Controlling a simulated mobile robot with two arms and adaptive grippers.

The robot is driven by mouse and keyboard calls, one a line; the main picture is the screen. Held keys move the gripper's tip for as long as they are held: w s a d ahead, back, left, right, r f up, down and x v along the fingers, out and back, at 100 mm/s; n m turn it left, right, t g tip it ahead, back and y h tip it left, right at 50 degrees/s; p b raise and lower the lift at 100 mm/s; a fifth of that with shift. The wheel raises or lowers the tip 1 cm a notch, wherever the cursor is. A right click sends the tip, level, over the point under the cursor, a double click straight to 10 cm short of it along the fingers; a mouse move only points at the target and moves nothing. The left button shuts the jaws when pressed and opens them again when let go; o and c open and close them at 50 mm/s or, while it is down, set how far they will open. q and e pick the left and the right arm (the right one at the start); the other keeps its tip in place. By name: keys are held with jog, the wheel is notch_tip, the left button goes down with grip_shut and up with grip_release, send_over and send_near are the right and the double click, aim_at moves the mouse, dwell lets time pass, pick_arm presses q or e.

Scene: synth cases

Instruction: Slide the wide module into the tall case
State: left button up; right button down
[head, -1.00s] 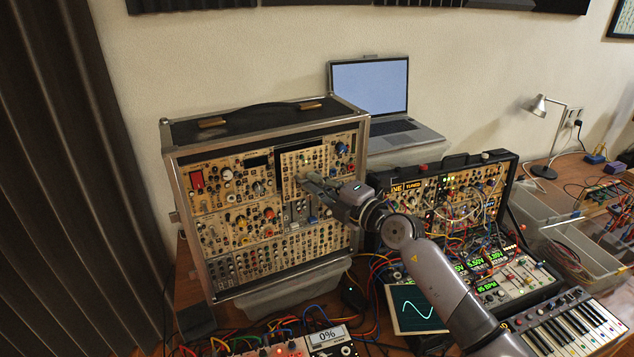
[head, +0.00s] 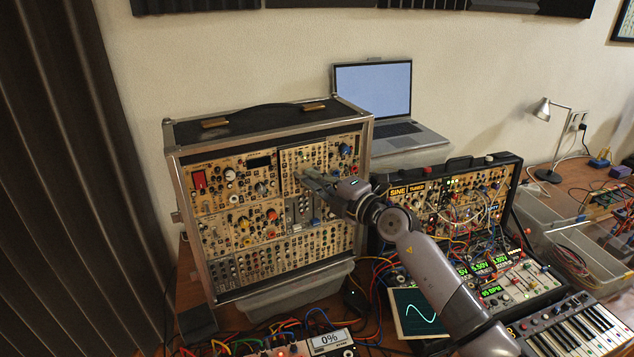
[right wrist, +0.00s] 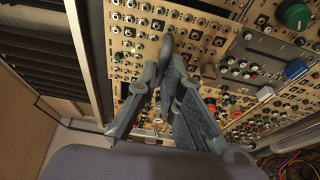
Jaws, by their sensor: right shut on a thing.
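The tall case (head: 240,130) stands upright on the left of the table in the head view, its front filled with tan panels of knobs and jacks. The wide module (head: 300,159) is a tan panel in its upper row, right of the middle. It looks nearly level with its neighbours, with a thin dark line along its left edge; its exact depth is hard to tell. My right gripper (head: 303,175) is shut on the module at its lower part. In the right wrist view, the gripper's fingers (right wrist: 167,50) meet at the panel face and hide the grip point. My left gripper is out of view.
A smaller case with patch cables (head: 445,205) stands close to the right of my right arm. A laptop (head: 372,92) is behind. A keyboard (head: 575,325), a scope screen (head: 415,312) and loose cables crowd the front. A clear bin (head: 545,212) is at right.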

jog(key=shift+w+a+b, duration=0.35)
jog(key=shift+w+b, duration=0.15)
jog(key=shift+w, duration=0.25)
jog(key=c, duration=1.7)
grip_release()
jog(key=shift+o, duration=0.2)
jog(key=v, duration=1.2)
